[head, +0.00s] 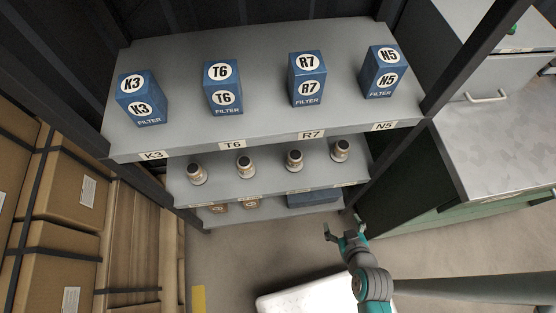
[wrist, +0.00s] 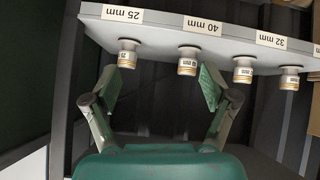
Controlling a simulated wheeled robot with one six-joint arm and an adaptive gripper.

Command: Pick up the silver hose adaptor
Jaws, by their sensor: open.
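Several similar small silvery hose adaptors stand in a row on the middle shelf. In the head view they run from the left one (head: 197,174) through two middle ones (head: 245,167) (head: 294,160) to the right one (head: 341,150). The wrist view shows them too: one at the left (wrist: 127,55), a second (wrist: 188,60), a third (wrist: 243,71) and a fourth (wrist: 290,79). Each has a pale printed band, too small to read. My gripper (head: 344,233) is open and empty in front of the shelf's right end, apart from the adaptors. Its spread fingers also show in the wrist view (wrist: 158,86).
Shelf-edge labels (wrist: 208,26) read 25 mm, 40 mm and 32 mm in the wrist view. Blue filter boxes (head: 306,78) stand on the top shelf (head: 265,50), above the adaptors. A dark post (head: 395,150) bounds the shelves at right. Cartons (head: 60,190) stand at left.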

